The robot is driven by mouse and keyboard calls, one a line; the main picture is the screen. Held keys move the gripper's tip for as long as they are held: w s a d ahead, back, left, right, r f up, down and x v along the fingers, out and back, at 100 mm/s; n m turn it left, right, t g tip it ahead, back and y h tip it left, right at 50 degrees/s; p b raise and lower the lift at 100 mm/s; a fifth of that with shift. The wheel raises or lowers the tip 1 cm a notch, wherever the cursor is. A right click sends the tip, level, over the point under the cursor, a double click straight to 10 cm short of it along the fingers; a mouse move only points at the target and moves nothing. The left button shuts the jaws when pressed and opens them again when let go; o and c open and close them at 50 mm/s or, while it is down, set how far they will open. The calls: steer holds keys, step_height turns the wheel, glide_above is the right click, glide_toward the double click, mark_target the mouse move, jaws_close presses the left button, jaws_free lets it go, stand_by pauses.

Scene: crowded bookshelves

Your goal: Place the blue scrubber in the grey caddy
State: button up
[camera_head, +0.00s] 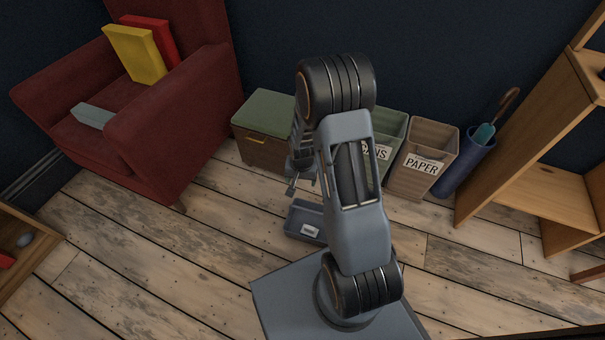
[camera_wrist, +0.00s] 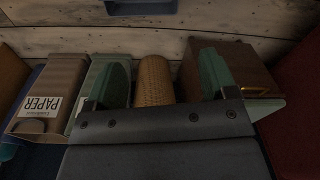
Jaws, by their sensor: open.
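The grey caddy (camera_head: 291,228) stands on the floor beside my arm, with a pale label on its front; part of it is hidden behind my arm. Its edge shows at the top of the wrist view (camera_wrist: 140,8). My gripper (camera_head: 298,181) hangs above the floor, behind the caddy in the head view. In the wrist view its two greenish fingers (camera_wrist: 165,82) are apart with nothing held between them. I cannot make out a blue scrubber for certain in either view.
A wicker bin (camera_wrist: 154,72) stands beyond the fingers, between a brown chest (camera_head: 264,152) and labelled bins, including PAPER (camera_head: 421,165). A blue umbrella stand (camera_head: 463,172), a wooden shelf (camera_head: 540,195) and a red armchair (camera_head: 170,125) stand around.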

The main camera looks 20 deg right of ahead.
steer(key=s+a+r+n, duration=0.2)
steer(key=s+r, duration=0.2)
steer(key=r, duration=0.4)
steer(key=s+a+r+n+t, duration=0.1)
steer(key=s+a+r+n, duration=0.1)
steer(key=s+r, duration=0.3)
steer(key=s+a+r+n, duration=0.2)
steer(key=s+r, duration=0.2)
steer(key=r, duration=0.7)
steer(key=shift+s+r+t, duration=0.15)
steer(key=shift+s+t, duration=0.2)
steer(key=shift+t, duration=0.05)
step_height(320, 180, up, 34)
steer(key=t+p, duration=0.1)
steer(key=p, duration=3.1)
steer(key=shift+a+n, duration=0.2)
steer(key=shift+n, duration=0.1)
steer(key=shift+s, duration=0.1)
